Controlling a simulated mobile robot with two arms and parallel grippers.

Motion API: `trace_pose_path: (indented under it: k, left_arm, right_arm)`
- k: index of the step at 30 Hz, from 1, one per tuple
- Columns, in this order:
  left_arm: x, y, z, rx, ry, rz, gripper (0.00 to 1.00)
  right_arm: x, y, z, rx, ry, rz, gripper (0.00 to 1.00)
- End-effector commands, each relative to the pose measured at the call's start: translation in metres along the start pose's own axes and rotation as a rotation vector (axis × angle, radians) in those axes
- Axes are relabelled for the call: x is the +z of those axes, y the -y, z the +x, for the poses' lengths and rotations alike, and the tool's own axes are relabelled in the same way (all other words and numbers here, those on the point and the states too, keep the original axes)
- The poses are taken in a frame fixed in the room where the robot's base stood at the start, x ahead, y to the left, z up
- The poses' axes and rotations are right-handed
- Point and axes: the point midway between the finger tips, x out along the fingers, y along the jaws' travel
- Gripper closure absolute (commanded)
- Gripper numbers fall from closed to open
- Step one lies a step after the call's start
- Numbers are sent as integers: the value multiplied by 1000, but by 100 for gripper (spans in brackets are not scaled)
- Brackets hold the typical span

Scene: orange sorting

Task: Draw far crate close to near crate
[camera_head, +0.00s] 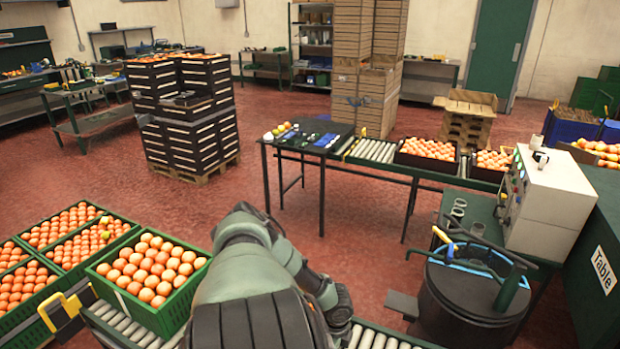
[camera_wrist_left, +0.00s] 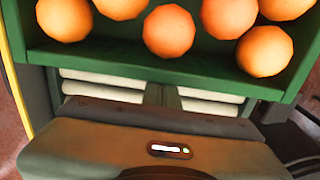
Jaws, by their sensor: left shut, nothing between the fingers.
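A green crate full of oranges (camera_head: 112,289) stands on a roller conveyor at the lower left of the head view. Its green wall (camera_wrist_left: 130,62) fills the top of the left wrist view, with several oranges behind it. My left gripper (camera_wrist_left: 162,94) is shut and empty, low over the rollers and facing that wall; I cannot tell whether it touches it. In the head view my arm hides the gripper. Two black crates of oranges, one (camera_head: 399,159) left of the other (camera_head: 482,174), stand on the far conveyor with a small gap between them. My right gripper is out of view.
More green crates of oranges (camera_head: 75,236) stand left of the conveyor. Rollers (camera_head: 370,340) show right of my arm. A dark drum (camera_head: 465,305) and a white machine (camera_head: 550,200) stand at the right. Open red floor lies behind.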

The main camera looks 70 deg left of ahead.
Motion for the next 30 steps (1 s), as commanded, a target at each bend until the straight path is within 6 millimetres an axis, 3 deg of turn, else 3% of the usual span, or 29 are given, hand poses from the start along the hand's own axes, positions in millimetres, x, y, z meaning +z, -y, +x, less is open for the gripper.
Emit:
trace_pose_path:
  k: [6, 15, 30]
  left_arm:
    - [33, -1, 0, 2, 8, -1, 100]
    - [64, 0, 0, 2, 7, -1, 100]
    - [72, 0, 0, 0, 3, 0, 100]
  right_arm:
    - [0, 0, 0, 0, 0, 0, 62]
    - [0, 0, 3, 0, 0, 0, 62]
    - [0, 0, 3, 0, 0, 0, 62]
